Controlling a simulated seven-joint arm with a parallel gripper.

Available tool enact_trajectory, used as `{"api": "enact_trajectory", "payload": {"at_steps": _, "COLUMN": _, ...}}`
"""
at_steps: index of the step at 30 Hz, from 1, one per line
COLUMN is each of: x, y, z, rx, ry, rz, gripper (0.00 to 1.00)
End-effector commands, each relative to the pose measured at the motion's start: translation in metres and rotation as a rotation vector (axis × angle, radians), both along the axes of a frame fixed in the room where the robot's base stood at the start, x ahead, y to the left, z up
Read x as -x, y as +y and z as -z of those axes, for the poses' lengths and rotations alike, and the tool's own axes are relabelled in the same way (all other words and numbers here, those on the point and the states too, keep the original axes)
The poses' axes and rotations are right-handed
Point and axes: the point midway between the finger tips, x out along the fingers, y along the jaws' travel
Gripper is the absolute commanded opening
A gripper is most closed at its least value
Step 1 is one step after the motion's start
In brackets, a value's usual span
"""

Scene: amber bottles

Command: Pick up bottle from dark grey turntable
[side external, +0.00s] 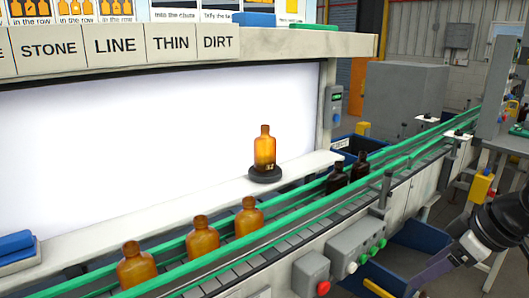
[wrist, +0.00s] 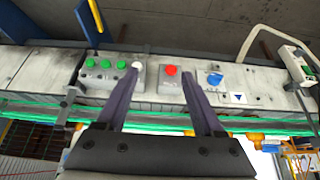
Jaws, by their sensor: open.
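An amber bottle (side external: 265,150) stands upright on the small round dark grey turntable (side external: 265,176), on the white ledge in front of the bright panel. My gripper (wrist: 160,73) is open and empty. In the side external view its dark wrist is at the lower right edge, with a grey-purple finger (side external: 432,268) below it, well apart from the bottle and on the near side of the conveyor. In the wrist view its two fingers spread over the control boxes. I cannot make out the turntable in the wrist view.
A conveyor with green rails (side external: 292,230) runs between my gripper and the ledge. Several amber bottles (side external: 203,238) and two dark bottles (side external: 360,165) stand on it. Control boxes (side external: 355,245) with buttons line its near side. A blue bin (side external: 430,245) is below.

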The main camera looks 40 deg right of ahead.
Motion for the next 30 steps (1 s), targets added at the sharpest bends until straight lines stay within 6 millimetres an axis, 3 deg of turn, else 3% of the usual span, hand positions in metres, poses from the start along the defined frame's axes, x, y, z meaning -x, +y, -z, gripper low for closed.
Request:
{"api": "enact_trajectory", "payload": {"at_steps": 5, "x": -0.007, "y": 0.0, "z": -0.004, "rx": 0.002, "ry": -0.037, "rz": -0.004, "gripper": 0.69}}
{"api": "enact_trajectory", "payload": {"at_steps": 8, "x": -0.031, "y": 0.001, "z": -0.024, "rx": 0.002, "ry": -0.16, "rz": -0.009, "gripper": 0.69}}
{"api": "enact_trajectory", "payload": {"at_steps": 15, "x": -0.139, "y": 0.002, "z": -0.119, "rx": -0.001, "ry": -0.599, "rz": -0.012, "gripper": 0.69}}
{"api": "enact_trajectory", "payload": {"at_steps": 21, "x": -0.233, "y": -0.002, "z": -0.183, "rx": 0.005, "ry": -0.913, "rz": 0.006, "gripper": 0.69}}
{"api": "enact_trajectory", "payload": {"at_steps": 26, "x": -0.306, "y": -0.008, "z": -0.2, "rx": 0.019, "ry": -1.108, "rz": 0.032, "gripper": 0.69}}
{"api": "enact_trajectory", "payload": {"at_steps": 30, "x": -0.359, "y": -0.013, "z": -0.171, "rx": 0.03, "ry": -1.167, "rz": 0.051, "gripper": 0.69}}
